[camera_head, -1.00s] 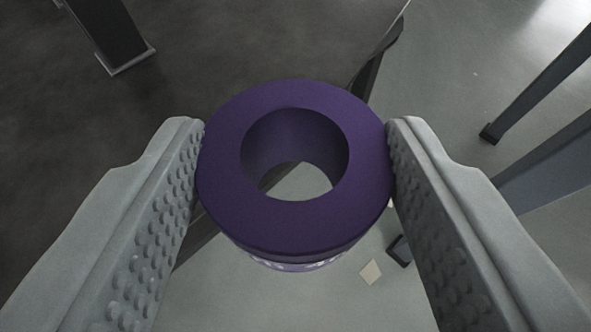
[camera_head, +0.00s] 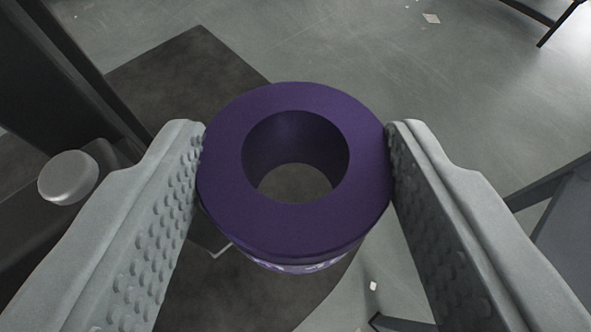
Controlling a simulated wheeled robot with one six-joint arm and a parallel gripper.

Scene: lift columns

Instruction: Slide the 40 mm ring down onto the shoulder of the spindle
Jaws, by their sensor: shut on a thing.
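A purple ring (camera_head: 222,180) with a wide round hole is held between the two grey, studded fingers of my gripper (camera_head: 296,165). The fingers press on its left and right sides. Its top face is toward the camera, and pale markings show low on its near side. Through the hole I see only dark floor. No spindle can be made out for certain in this view.
A rounded grey knob-like object (camera_head: 68,177) stands at the left on a dark surface, beside a dark upright (camera_head: 65,75). A dark mat-like patch (camera_head: 190,75) lies on the grey floor. Dark frame legs (camera_head: 545,190) show at the right. The upper middle floor is open.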

